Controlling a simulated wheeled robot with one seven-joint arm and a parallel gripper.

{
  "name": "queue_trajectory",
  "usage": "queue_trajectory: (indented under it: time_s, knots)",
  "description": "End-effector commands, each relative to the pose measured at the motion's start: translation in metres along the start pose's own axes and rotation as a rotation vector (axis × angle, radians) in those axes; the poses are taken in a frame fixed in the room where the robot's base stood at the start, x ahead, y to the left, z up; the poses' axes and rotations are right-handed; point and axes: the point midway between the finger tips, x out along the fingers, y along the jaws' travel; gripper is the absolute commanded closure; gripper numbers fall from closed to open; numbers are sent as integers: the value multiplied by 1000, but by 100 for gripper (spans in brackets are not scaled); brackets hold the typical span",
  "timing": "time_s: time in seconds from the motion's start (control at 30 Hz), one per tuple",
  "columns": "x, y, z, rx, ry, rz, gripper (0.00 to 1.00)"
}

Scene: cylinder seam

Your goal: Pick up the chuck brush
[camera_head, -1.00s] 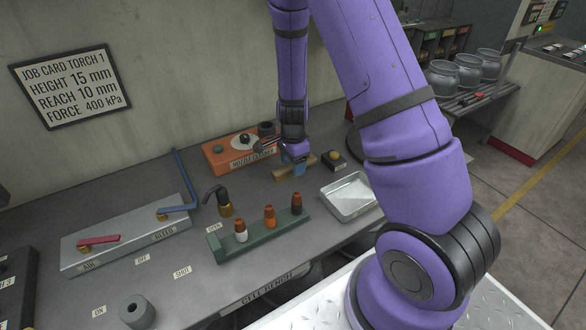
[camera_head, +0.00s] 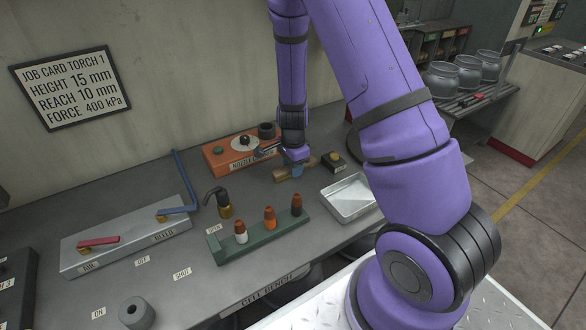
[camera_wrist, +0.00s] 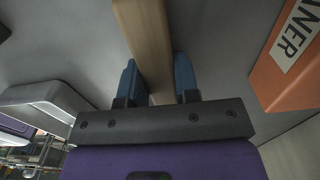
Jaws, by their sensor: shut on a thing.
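The chuck brush (camera_head: 286,173) shows in the head view as a tan wooden piece by the front of the orange nozzle cleaner box. My gripper (camera_head: 297,168) comes down over it from above. In the wrist view the brush's wooden body (camera_wrist: 149,40) runs between the two blue fingers of my gripper (camera_wrist: 158,84), which are shut on it. The brush's bristles cannot be made out. In the head view my wrist hides part of the brush, and I cannot tell if it touches the bench.
The orange nozzle cleaner (camera_head: 215,160) stands just behind and left. A dark block with a yellow knob (camera_head: 338,160) is close on the right. A metal tray (camera_head: 350,216) and a green rack with three nozzles (camera_head: 225,248) lie in front.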

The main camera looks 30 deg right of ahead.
Motion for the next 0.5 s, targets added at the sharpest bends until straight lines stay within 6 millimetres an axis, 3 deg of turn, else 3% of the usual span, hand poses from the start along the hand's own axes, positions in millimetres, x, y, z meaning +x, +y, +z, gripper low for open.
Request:
queue_trajectory:
  time_s: [0.5]
  knots:
    - [-81, -1, 1, -1, 0, -4, 99]
